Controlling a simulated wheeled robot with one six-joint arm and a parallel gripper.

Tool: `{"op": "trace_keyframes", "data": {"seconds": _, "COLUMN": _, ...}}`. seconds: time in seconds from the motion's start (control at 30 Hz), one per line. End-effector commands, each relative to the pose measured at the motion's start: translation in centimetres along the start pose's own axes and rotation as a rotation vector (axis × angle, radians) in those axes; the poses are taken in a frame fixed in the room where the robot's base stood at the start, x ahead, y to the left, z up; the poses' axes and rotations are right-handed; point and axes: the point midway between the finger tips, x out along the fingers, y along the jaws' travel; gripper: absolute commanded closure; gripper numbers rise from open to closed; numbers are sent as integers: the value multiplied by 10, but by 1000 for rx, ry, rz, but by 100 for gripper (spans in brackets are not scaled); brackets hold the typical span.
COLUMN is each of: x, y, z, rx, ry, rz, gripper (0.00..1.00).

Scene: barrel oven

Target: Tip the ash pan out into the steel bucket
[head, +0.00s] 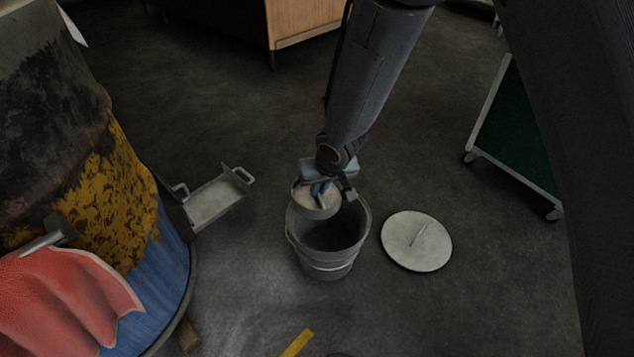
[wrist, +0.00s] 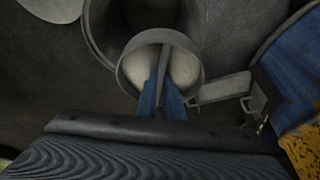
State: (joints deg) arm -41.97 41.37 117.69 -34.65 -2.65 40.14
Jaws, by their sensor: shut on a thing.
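The ash pan (head: 316,209), a small round metal pan with a bar across its top, holds pale ash-like stuff and looks about level. My gripper (head: 321,188) is shut on the bar. In the wrist view the fingers (wrist: 162,86) pinch the bar of the pan (wrist: 126,72), with pale contents on both sides. The steel bucket (head: 328,260) stands upright on the floor under the pan. The pan overlaps the bucket's far rim in the head view; its exact height is unclear. The bucket's inside looks dark, and part is hidden by the pan.
A round lid (head: 416,242) lies on the floor right of the bucket. A metal tray (head: 215,200) with handles sticks out from the barrel oven (head: 165,250) at the left. A red cloth (head: 70,305) hangs on the barrel. A green panel (head: 517,125) stands at the right.

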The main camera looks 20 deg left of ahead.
Motion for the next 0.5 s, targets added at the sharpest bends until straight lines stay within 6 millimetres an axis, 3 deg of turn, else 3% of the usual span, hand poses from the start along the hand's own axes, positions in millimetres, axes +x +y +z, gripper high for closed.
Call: {"op": "trace_keyframes", "data": {"seconds": 0.5, "x": -3, "y": 0, "z": 6, "rx": 18, "ry": -6, "rz": -41, "gripper": 100}}
